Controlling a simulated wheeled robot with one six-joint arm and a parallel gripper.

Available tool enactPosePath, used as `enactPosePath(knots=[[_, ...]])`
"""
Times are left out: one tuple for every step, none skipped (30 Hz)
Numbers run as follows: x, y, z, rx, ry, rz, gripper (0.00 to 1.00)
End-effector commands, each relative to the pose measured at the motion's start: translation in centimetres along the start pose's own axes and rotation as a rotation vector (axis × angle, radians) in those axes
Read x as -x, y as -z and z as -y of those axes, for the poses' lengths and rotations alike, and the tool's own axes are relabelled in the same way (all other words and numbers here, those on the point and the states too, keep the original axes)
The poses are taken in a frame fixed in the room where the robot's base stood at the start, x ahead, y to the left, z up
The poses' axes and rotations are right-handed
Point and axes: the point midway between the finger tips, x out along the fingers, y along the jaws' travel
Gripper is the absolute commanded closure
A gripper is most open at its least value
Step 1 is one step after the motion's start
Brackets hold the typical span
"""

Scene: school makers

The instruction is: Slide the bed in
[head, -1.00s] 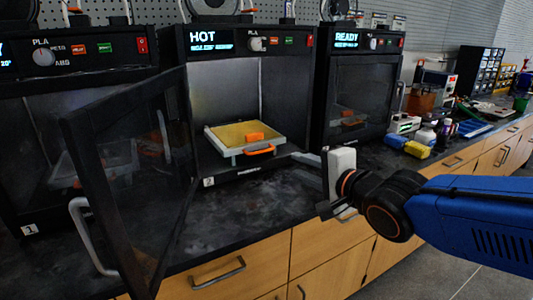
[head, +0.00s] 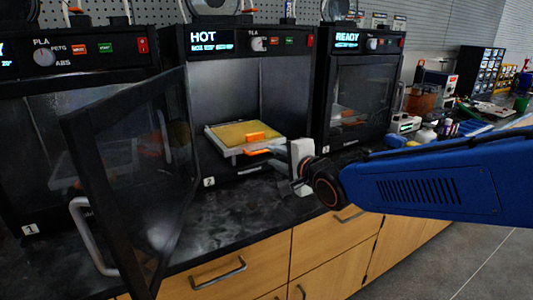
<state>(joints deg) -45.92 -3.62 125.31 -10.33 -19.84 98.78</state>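The bed (head: 236,132) is a yellow-topped plate on a light grey frame inside the middle printer (head: 252,82), labelled 2, whose screen reads HOT. An orange block (head: 255,136) sits on the bed near its front edge. An orange handle (head: 259,151) is at the bed's front. The middle printer's glass door (head: 135,175) stands swung open to the left. My gripper (head: 277,155) is in front of the bed's right front corner, its fingers close to the handle. Whether they touch it, and how wide they are apart, I cannot tell.
Closed printer READY (head: 362,85) stands to the right, and printer 1 (head: 60,130) stands behind the open door. The dark counter (head: 235,215) in front is clear. Wooden drawers (head: 235,268) are below. Tools and bottles lie farther right.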

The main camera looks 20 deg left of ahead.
Motion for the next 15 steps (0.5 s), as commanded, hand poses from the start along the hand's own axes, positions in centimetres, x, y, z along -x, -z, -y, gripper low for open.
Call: enactPosePath(knots=[[-0.8,0.0,0.0,0.000,-0.001,0.000,0.74],[-1.2,0.0,0.0,0.000,0.000,0.000,0.74],[-1.8,0.0,0.0,0.000,-0.001,0.000,0.74],[-2.2,0.0,-0.1,0.000,-0.002,0.000,0.74],[-2.6,0.0,-0.1,0.000,-0.001,0.000,0.74],[-3.1,0.0,0.0,0.000,-0.001,0.000,0.74],[-3.4,0.0,0.0,0.000,-0.001,0.000,0.74],[-3.8,0.0,0.0,0.000,-0.001,0.000,0.74],[-4.1,0.0,0.0,0.000,-0.001,0.000,0.74],[-4.3,0.0,0.0,0.000,-0.001,0.000,0.74],[-4.6,0.0,0.0,0.000,-0.001,0.000,0.74],[-4.8,0.0,0.0,0.000,-0.001,0.000,0.74],[-5.0,0.0,0.0,0.000,-0.001,0.000,0.74],[-5.1,0.0,0.0,0.000,-0.001,0.000,0.74],[-5.3,0.0,0.0,0.000,-0.001,0.000,0.74]])
